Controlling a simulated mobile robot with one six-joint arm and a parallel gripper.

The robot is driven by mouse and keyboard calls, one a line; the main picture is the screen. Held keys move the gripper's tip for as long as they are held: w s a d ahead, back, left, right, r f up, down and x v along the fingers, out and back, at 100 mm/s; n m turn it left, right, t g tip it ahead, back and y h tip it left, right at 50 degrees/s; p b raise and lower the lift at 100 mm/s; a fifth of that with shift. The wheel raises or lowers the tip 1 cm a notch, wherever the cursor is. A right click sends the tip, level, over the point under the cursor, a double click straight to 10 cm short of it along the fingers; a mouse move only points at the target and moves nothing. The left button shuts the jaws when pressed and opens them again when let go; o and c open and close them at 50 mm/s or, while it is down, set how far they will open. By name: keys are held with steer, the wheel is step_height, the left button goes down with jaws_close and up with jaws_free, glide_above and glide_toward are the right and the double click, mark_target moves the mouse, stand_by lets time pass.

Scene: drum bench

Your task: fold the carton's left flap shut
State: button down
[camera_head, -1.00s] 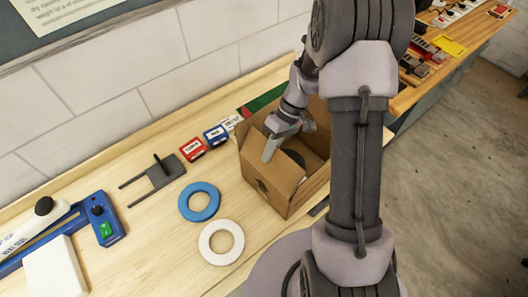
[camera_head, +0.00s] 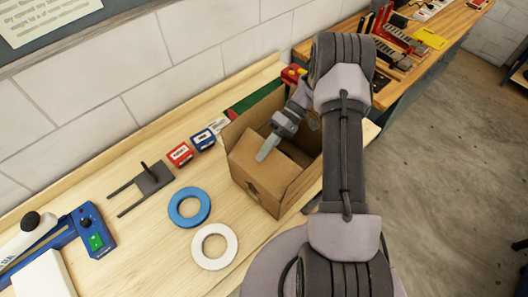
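The brown cardboard carton (camera_head: 290,192) stands on the wooden bench in the middle of the view, its top partly open. A flap on its near left side (camera_head: 257,167) leans inward over part of the opening. Another flap stands up at the back left (camera_head: 248,117). My gripper (camera_head: 266,150) reaches over the carton from the right, pointing down and left, with its tip at the inner edge of the leaning flap. Whether it touches the flap is unclear. Only one finger shape shows. My arm hides the carton's right side.
A blue ring (camera_head: 189,206) and a white ring (camera_head: 214,230) lie left of the carton. A red box (camera_head: 180,154) and a blue box (camera_head: 203,139) stand behind them, near a dark forked holder (camera_head: 152,178). The wall bounds the back.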

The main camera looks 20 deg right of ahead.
stand_by(0.3)
steer(key=c, duration=1.6)
jaws_free()
steer(key=shift+c, duration=0.2)
steer(key=p+v, duration=0.2)
steer(key=v, duration=1.5)
steer(key=shift+d, duration=0.2)
steer(key=shift+w, duration=0.15)
